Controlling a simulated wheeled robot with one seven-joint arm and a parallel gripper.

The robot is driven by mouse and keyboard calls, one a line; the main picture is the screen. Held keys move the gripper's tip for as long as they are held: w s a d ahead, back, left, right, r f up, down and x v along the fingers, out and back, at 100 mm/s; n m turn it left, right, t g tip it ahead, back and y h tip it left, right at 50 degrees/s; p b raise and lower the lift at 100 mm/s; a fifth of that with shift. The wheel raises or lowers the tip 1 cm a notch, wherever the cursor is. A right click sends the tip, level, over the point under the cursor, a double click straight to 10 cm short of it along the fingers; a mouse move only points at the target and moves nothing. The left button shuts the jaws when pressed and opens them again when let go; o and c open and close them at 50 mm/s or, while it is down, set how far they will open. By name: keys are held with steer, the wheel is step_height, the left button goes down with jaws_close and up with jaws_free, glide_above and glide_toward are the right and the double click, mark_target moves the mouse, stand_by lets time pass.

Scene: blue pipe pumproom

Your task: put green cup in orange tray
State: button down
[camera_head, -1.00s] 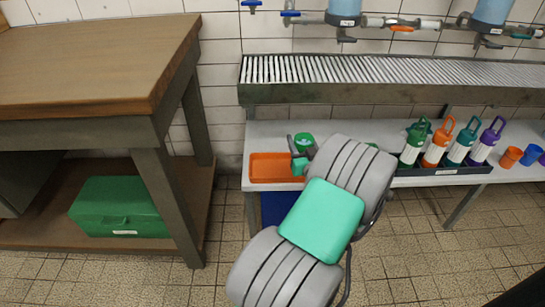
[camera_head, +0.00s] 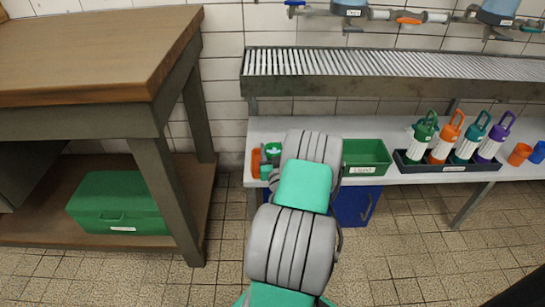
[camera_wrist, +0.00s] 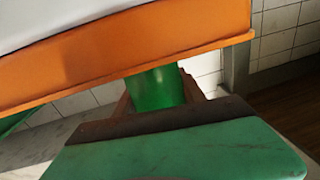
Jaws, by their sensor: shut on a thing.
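The green cup (camera_wrist: 152,90) is between the two fingers of my gripper (camera_wrist: 157,95) in the wrist view, and the gripper is shut on it. The orange tray (camera_wrist: 110,65) fills the upper part of that view, and its wall hides one end of the cup. I cannot tell whether the cup touches the tray. In the head view the green cup (camera_head: 273,149) shows at the tray, just left of my arm. Only a narrow left part of the orange tray (camera_head: 256,163) shows there; my arm hides the rest.
A green open box (camera_head: 366,158) stands on the bench right of my arm. A dark rack (camera_head: 442,166) holds several coloured bottles farther right, with an orange cup (camera_head: 519,154) and a blue cup (camera_head: 538,153) beyond. A slatted shelf (camera_head: 390,68) overhangs the bench. A wooden table (camera_head: 90,50) stands left.

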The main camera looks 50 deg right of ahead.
step_height(320, 180, down, 3)
steer(key=shift+s+d+r+b, duration=0.1)
steer(key=shift+r+b, duration=0.1)
steer(key=shift+b, duration=0.2)
steer(key=shift+r, duration=0.25)
steer(key=shift+f, duration=0.2)
steer(key=c, duration=0.7)
jaws_free()
steer(key=shift+r+p, duration=0.3)
steer(key=shift+p, duration=0.1)
steer(key=b+v, duration=0.1)
steer(key=v, duration=1.1)
steer(key=shift+f, duration=0.15)
